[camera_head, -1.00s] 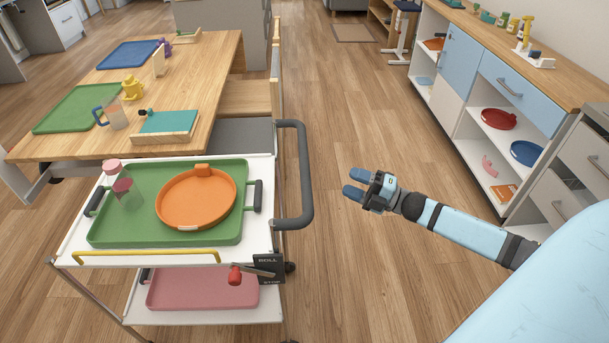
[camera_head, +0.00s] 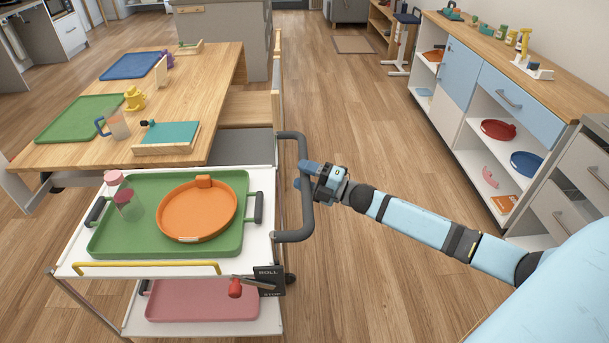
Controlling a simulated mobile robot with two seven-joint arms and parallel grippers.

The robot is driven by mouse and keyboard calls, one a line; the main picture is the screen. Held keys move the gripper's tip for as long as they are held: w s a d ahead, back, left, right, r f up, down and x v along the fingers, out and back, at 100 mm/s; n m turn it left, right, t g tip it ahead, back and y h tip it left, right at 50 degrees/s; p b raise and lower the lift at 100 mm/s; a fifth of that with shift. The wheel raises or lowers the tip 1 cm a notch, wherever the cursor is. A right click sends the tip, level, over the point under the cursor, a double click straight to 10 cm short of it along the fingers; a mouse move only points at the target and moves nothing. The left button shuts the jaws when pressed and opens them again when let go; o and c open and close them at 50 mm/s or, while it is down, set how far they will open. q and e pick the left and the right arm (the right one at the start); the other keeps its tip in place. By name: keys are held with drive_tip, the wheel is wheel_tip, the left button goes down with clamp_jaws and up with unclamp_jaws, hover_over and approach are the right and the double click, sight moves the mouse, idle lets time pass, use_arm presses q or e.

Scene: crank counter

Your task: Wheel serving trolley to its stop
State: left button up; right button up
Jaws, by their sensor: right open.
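The white serving trolley (camera_head: 65,262) stands in front of me at the left, with a grey push handle (camera_head: 307,222) on its right side. A green tray (camera_head: 165,247) on its top shelf holds an orange round dish (camera_head: 196,211) and a clear cup (camera_head: 129,205). A red-tipped lever (camera_head: 235,288) sits by a dark plate marked ROLL and STOP (camera_head: 269,280) at the front right corner. My right gripper (camera_head: 303,176) is open, with its fingers at the upright bar of the handle. I cannot tell whether they touch it. My left gripper is out of view.
A wooden table (camera_head: 222,85) with trays, a jug and a teal-topped board stands just behind the trolley. A bench is beside it. A cabinet (camera_head: 452,115) with open shelves lines the right. The wooden floor (camera_head: 365,120) between is clear.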

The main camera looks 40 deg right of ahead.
clamp_jaws()
drive_tip(key=shift+s+d, duration=0.25)
drive_tip(key=shift+d, duration=0.15)
drive_tip(key=s+d+p, duration=0.1)
drive_tip(key=s+d, duration=0.6)
drive_tip(key=d, duration=0.4)
drive_tip(key=s+d+p, duration=0.1)
drive_tip(key=s+d, duration=0.6)
drive_tip(key=d, duration=0.5)
drive_tip(key=shift+d, duration=0.15)
unclamp_jaws()
drive_tip(key=shift+s+d, duration=0.15)
drive_tip(key=shift+s, duration=0.05)
